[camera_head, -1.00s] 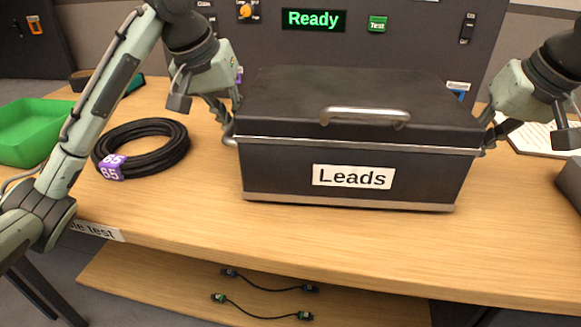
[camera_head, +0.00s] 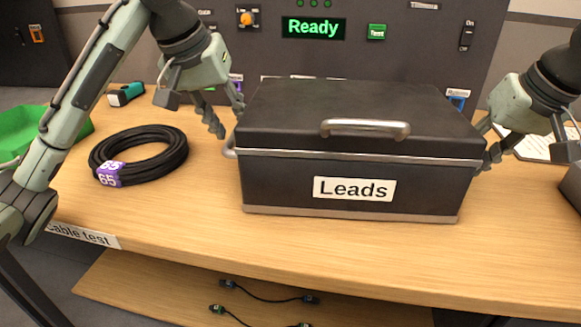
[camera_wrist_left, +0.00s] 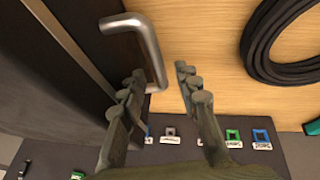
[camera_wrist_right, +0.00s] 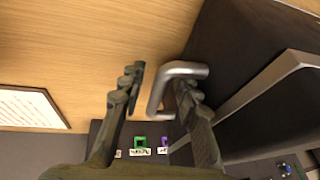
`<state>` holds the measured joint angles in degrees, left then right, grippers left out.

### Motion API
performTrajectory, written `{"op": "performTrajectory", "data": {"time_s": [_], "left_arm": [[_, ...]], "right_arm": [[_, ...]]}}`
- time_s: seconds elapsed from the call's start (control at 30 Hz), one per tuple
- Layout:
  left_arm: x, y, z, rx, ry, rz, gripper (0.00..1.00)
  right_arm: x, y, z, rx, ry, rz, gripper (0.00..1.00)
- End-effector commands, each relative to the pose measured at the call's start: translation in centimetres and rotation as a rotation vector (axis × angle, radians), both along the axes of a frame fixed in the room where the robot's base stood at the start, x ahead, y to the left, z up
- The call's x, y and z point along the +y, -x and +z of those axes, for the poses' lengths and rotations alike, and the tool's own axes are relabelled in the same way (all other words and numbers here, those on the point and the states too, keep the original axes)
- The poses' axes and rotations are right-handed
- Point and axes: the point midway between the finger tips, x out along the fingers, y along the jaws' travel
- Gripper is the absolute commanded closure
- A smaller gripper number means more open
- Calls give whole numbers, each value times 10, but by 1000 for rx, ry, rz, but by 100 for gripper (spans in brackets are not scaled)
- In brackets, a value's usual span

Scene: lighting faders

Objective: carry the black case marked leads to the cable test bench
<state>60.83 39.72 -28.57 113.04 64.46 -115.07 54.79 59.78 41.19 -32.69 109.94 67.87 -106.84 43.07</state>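The black case marked Leads (camera_head: 300,178) sits flat and closed on the wooden cable test bench (camera_head: 180,215), whose front edge carries a "cable test" label (camera_head: 82,236). My left gripper (camera_head: 226,115) is open at the case's left end. In the left wrist view, the metal side handle (camera_wrist_left: 150,50) reaches into the gap between its parted fingers (camera_wrist_left: 160,90). My right gripper (camera_head: 497,150) is open at the right end. In the right wrist view, the right side handle (camera_wrist_right: 157,95) lies between its parted fingers, closer to the case-side finger (camera_wrist_right: 190,105).
A coiled black cable (camera_head: 170,160) tagged 65 lies left of the case, with a green tray (camera_head: 20,145) at far left. A dark test panel showing Ready (camera_head: 313,28) stands behind. A white sheet (camera_head: 530,147) lies at right. Short leads (camera_head: 268,292) lie on the lower shelf.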

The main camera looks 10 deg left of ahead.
Motion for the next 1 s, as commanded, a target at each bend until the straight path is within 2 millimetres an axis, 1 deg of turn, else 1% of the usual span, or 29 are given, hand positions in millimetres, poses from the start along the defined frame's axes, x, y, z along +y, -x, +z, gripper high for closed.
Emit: {"op": "performTrajectory", "data": {"time_s": [0.03,0.2,0.3,0.47,0.57,0.8,0.9,1.0], "left_arm": [[2,3,11,-8,-3,1,68],[5,13,33,-6,-4,4,68],[6,17,41,-5,-3,2,68],[6,21,47,-3,-3,4,68],[6,21,47,-2,-2,3,68],[6,21,47,-2,-3,3,68],[6,21,47,-2,-3,3,68],[6,21,47,-2,-3,3,68]], "right_arm": [[0,0,0,0,0,0,68],[0,0,1,0,0,0,68],[0,0,1,0,0,0,68],[-1,1,5,-2,-1,0,68],[-3,5,16,-3,0,-1,68],[-14,23,63,-6,1,-1,68],[-19,30,81,-6,1,-1,68],[-23,36,95,-5,2,-2,68]]}}
